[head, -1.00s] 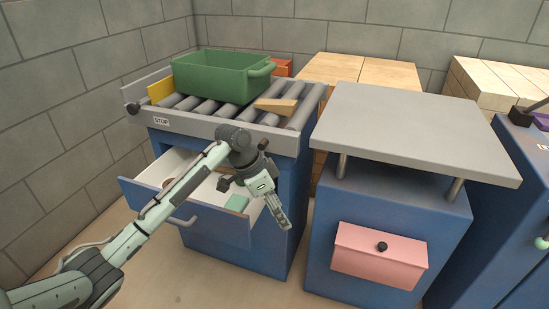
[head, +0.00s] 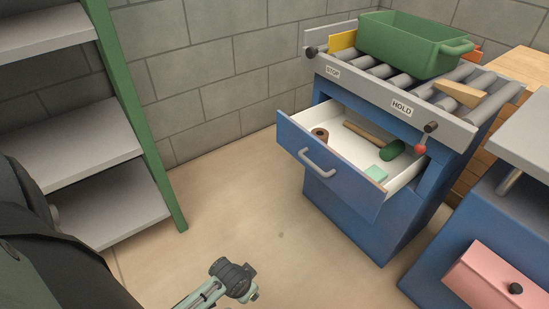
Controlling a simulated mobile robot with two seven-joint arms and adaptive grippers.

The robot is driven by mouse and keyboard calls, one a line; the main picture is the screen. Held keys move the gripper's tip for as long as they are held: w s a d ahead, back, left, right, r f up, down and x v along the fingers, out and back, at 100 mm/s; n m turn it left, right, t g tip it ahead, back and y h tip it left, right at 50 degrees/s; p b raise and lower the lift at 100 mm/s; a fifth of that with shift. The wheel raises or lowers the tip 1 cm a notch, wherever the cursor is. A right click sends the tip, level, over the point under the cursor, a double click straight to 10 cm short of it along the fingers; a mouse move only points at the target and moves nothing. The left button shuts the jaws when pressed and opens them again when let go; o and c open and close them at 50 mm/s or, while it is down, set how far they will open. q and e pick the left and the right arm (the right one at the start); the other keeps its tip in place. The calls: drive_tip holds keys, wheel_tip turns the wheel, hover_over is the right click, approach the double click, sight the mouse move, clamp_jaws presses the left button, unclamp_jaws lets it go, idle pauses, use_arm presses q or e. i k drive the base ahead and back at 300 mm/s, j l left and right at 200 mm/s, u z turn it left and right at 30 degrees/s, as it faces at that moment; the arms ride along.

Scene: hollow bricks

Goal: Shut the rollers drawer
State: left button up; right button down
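The rollers drawer (head: 332,170) is blue-fronted with a grey bar handle (head: 318,161) and a white inside. It stands pulled out from the blue cabinet (head: 365,225) under the roller bed (head: 395,82). Inside lie a brown ring-like piece (head: 320,134), a wooden stick (head: 368,133), a green rounded piece (head: 391,150) and a pale teal block (head: 376,172). Part of my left arm shows at the bottom edge, below and left of the drawer and apart from it. My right gripper is not in view.
A green bin (head: 412,45) and a wooden wedge (head: 460,94) sit on the rollers. A red-knobbed lever (head: 424,140) is at the cabinet's front right. A shelf unit (head: 95,150) stands left; a pink drawer (head: 485,279) is lower right. Floor (head: 235,205) before the drawer is clear.

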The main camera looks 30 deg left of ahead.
sight(341, 164)
drive_tip(key=i+u, duration=0.15)
drive_tip(key=u, duration=0.2)
drive_tip(key=i+u, duration=0.2)
drive_tip(key=u, duration=0.15)
drive_tip(key=i+l+u, duration=0.15)
drive_tip(key=u, duration=0.25)
